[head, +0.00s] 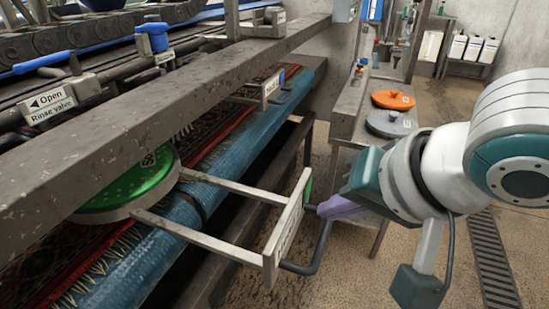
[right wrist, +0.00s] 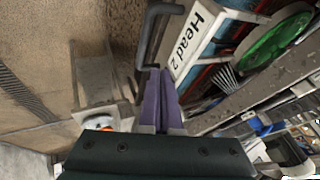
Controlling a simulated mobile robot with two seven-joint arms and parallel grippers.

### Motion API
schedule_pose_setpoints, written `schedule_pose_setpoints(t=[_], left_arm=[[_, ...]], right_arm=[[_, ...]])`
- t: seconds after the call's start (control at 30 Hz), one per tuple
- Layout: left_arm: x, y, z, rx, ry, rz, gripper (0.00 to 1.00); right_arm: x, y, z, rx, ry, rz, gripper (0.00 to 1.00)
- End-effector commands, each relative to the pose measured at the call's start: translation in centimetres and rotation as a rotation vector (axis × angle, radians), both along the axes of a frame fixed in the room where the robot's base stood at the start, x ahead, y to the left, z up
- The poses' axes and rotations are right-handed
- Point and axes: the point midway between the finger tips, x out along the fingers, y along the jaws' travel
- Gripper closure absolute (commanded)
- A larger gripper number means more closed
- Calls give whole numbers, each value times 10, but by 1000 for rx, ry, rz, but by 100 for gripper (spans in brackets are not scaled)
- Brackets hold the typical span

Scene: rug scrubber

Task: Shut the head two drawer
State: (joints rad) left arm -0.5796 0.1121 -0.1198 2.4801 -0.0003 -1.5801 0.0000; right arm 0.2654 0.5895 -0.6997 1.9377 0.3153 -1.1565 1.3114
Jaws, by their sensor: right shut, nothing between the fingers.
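The head two drawer stands out from the machine as a pale metal frame with two rails and a front panel (head: 287,228). Its front panel (right wrist: 193,42) reads "Head 2" in the right wrist view. A dark bar handle (head: 322,246) sticks out from the front; it also shows in the right wrist view (right wrist: 146,48). A green round disc (head: 130,187) sits at the inner end of the rails. My right gripper (head: 322,208) has purple fingers, shut and empty, with tips (right wrist: 160,72) close by the panel and handle. I cannot tell whether they touch. My left gripper is out of view.
A grey beam (head: 160,110) crosses above the drawer. A blue roller (head: 220,165) and red patterned rug (head: 60,250) lie below the rails. A side bench holds an orange disc (head: 393,99) and a grey disc (head: 391,123). Another drawer front (head: 273,86) is farther back.

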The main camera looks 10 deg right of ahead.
Motion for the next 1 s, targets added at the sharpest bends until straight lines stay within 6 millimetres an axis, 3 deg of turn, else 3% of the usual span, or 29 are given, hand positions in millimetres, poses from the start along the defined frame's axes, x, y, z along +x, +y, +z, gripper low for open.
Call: schedule_pose_setpoints(t=[0.1,0.33,1.0], left_arm=[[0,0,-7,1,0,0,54],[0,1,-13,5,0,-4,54],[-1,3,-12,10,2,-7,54]], right_arm=[[14,4,-20,0,1,-1,100],[30,10,-42,2,-1,1,100],[37,17,-46,3,-1,2,100]])
